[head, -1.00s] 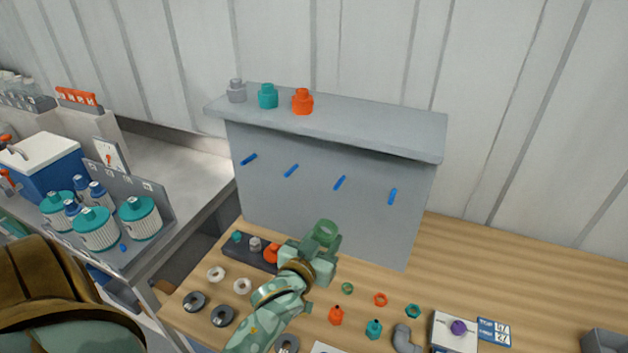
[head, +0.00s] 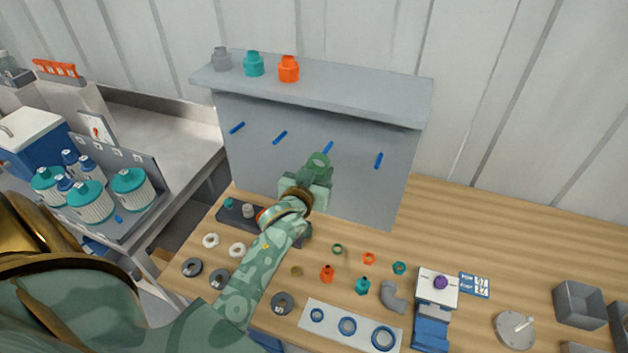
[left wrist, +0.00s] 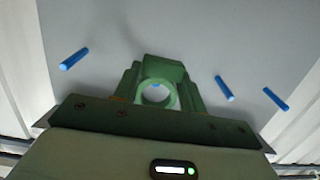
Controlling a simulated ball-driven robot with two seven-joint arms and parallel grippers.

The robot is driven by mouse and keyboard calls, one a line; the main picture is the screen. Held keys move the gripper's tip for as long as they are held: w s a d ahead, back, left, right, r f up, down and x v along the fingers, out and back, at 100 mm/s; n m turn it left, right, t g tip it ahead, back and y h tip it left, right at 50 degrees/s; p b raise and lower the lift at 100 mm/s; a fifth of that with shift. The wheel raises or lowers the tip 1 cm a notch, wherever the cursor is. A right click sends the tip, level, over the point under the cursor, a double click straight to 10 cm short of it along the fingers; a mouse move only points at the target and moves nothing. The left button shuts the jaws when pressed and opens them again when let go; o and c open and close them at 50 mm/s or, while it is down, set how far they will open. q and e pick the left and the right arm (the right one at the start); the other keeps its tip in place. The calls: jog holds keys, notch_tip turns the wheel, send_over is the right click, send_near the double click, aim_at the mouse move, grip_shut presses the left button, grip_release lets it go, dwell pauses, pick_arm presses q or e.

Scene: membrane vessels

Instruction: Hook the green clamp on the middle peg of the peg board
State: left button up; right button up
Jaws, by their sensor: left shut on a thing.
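The green clamp (head: 318,161), with a ring at its top, is held upright in my left gripper (head: 312,180), which is shut on it. In the left wrist view the clamp's ring (left wrist: 155,106) shows between the fingers (left wrist: 158,92). The grey peg board (head: 262,165) stands at the back of the bench with a row of blue pegs. The third peg from the left (head: 328,147) shows just above the ring in the head view. A bit of blue shows inside the ring in the left wrist view; whether the ring is around a peg I cannot tell. My right gripper is out of view.
Other blue pegs (head: 280,137) and (head: 379,160) flank the clamp. A shelf (head: 360,100) juts out above the pegs, bearing several small caps. A dark rack (head: 232,217) stands below at the left. Loose rings and fittings lie on the wooden bench (head: 480,240) in front.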

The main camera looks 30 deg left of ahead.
pick_arm(q)
jog(key=b+x, duration=0.3)
jog(key=x, duration=0.2)
jog(key=shift+w+f, duration=0.1)
jog(key=shift+w, duration=0.35)
jog(key=shift+f, duration=0.1)
dwell(0.5)
jog(key=o, duration=1.1)
